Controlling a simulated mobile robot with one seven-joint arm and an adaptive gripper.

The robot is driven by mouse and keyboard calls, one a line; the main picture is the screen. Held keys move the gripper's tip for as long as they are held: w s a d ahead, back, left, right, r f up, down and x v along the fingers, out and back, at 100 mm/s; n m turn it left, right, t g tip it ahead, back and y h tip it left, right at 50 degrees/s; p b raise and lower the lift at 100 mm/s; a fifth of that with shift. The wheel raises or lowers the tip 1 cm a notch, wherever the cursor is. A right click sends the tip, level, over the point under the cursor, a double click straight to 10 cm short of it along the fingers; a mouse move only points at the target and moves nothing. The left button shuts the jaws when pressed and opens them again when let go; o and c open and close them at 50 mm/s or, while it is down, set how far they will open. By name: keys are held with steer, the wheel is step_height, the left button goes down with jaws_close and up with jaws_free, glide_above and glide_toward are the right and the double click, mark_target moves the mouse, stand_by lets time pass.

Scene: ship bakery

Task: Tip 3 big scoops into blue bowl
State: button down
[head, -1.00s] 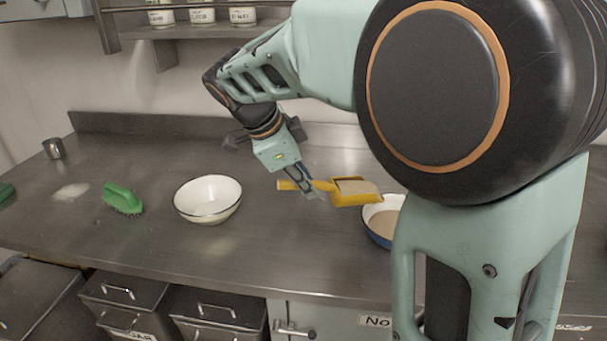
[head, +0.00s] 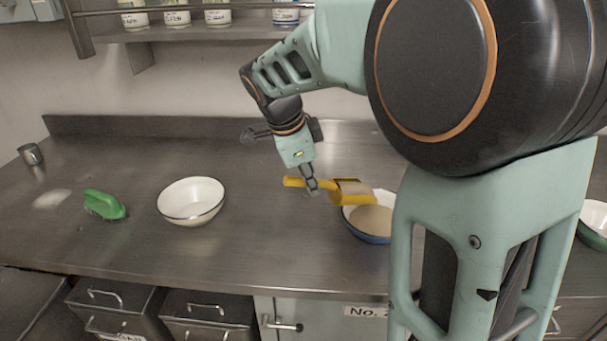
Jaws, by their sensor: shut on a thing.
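My gripper (head: 312,187) is shut on the handle of a yellow scoop (head: 350,186). The scoop holds pale tan powder and is held near the upper left rim of the blue bowl (head: 366,238). The blue bowl has a white inside and tan powder in it. My arm hides its right side. I cannot tell whether the scoop touches the bowl's rim.
A white bowl (head: 191,201) with a dark rim stands left of my gripper. A green brush (head: 104,204), a white powder patch (head: 51,199) and a metal cup (head: 31,154) are further left. A green bowl (head: 594,224) shows at the right edge. The counter between the bowls is clear.

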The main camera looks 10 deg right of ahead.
steer(key=shift+w+d+r+y+p, duration=0.15)
steer(key=shift+d+r+y+p, duration=0.85)
steer(key=shift+p, duration=1.05)
steer(key=shift+w+d+r+y+p, duration=0.1)
steer(key=shift+d+r+y+p, duration=0.6)
steer(key=shift+d+r+p, duration=0.9)
steer(key=d+y+p, duration=0.1)
steer(key=p, duration=0.2)
steer(key=shift+w+r+m, duration=0.1)
steer(key=shift+w+m, duration=0.05)
steer(key=shift+m, duration=0.15)
steer(key=shift+d+r+g+y+p, duration=0.2)
steer(key=shift+d+y+p, duration=0.1)
steer(key=shift+d+p, duration=0.15)
steer(key=shift+d+r+g+y+p, duration=0.1)
steer(key=shift+d+r+y+p, duration=0.05)
steer(key=shift+d+y+p, duration=0.2)
steer(key=shift+w+d, duration=0.1)
steer(key=shift+d, duration=0.2)
steer(key=shift+w+d+r+y, duration=0.1)
steer(key=shift+d+r+y, duration=0.3)
steer(key=shift+d+y, duration=0.25)
steer(key=shift+w+d+r+y, duration=0.1)
steer(key=shift+d+r+y, duration=0.35)
steer(key=shift+d, duration=0.35)
steer(key=shift+d+r+y, duration=0.35)
steer(key=shift+d+y, duration=0.2)
steer(key=shift+d, duration=0.2)
